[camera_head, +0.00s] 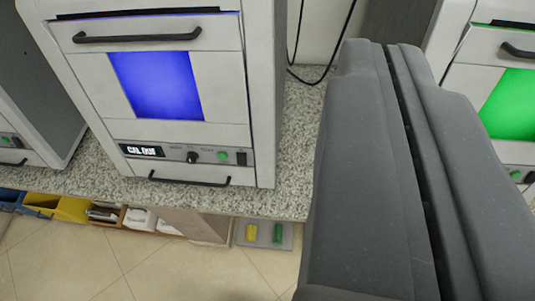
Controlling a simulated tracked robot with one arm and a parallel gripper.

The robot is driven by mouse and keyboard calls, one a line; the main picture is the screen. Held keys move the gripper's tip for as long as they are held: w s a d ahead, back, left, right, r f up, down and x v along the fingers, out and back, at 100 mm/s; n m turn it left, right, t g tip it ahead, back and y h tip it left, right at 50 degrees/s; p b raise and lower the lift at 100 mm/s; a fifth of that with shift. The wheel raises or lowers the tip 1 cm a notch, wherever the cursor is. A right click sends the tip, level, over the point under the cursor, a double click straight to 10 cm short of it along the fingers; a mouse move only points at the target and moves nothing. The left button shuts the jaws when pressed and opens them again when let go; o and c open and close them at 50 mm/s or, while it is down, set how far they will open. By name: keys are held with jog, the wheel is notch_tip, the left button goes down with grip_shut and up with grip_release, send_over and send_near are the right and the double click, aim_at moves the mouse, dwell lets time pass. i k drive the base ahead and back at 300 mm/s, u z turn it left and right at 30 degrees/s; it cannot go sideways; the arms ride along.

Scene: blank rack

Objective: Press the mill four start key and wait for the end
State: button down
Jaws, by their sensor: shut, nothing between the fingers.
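A white mill (168,90) with a lit blue window (157,85) stands on the counter, left of centre. Its front panel has a small display (142,151) whose text looks like "CAL DUE", a black knob (193,157), a round green key (222,156) and a dark switch (241,159). A second mill (470,70) with a green window (512,105) is cut off at the right, and its green key (515,175) shows. I cannot read which mill is number four. My gripper (378,46) is shut and empty, in front of the gap between these mills, touching nothing visible.
Another mill (30,90) is cut off at the left. The speckled counter (295,150) is bare between mills. A black cable (300,70) hangs behind. Below are a yellow bin (72,209), other bins, and a grey tray (263,244) with yellow and green pieces on it.

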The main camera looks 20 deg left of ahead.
aim_at(222, 155)
jog(key=z, duration=1.85)
jog(key=k, duration=0.5)
jog(key=u, duration=1)
